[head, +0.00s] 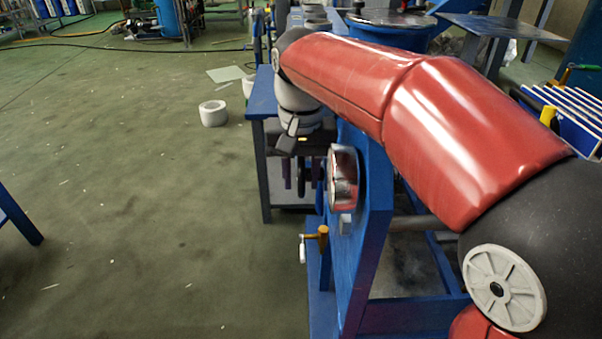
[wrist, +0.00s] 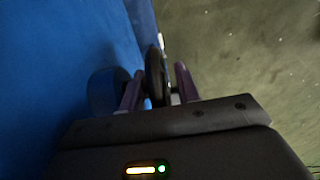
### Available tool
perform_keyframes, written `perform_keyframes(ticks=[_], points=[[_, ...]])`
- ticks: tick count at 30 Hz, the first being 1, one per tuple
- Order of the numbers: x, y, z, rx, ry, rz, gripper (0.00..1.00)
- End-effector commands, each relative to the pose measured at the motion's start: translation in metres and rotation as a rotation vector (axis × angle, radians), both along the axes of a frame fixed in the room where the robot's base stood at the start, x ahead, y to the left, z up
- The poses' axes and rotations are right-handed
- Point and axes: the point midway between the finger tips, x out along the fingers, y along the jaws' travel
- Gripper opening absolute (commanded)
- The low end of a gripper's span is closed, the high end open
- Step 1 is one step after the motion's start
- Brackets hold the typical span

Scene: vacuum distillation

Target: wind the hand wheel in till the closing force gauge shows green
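The hand wheel (head: 303,178) is a dark ring on the far side of the blue frame, small and partly hidden below my wrist. In the wrist view the wheel (wrist: 156,76) shows nearly edge-on as a dark rim. My gripper (wrist: 159,80) points at it with one purple finger on each side of the rim. Narrow gaps seem to show between rim and fingers, so it looks open around the wheel. In the head view my gripper (head: 301,184) hangs in shadow beside the frame. The round gauge (head: 343,178) is seen steeply from the side; its reading cannot be made out.
The blue upright frame (head: 365,235) stands close beside my gripper, under my red arm. A small valve with an orange handle (head: 316,237) sticks out below the gauge. A blue table (head: 262,100) stands behind.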

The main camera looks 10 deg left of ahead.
Motion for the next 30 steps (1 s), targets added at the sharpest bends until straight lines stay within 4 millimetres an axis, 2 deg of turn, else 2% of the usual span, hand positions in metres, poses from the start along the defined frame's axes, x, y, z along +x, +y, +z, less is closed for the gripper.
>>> perform_keyframes(ticks=[1,7,13,21,28,29,30], points=[[0.0,0.0,0.0002,0.0,0.0,0.0,0.25],[0.0,0.0,0.0003,0.0,0.0,0.0,0.0],[-0.0001,-0.0001,-0.0011,0.003,-0.014,0.0,0.0],[-0.0005,-0.0002,-0.002,0.034,-0.138,0.001,0.0],[-0.0001,0.0,0.0003,0.033,-0.138,0.0,0.0],[-0.0001,0.0,0.0003,0.033,-0.138,0.0,0.15],[-0.0001,0.0,0.0003,0.033,-0.138,0.0,0.21]])
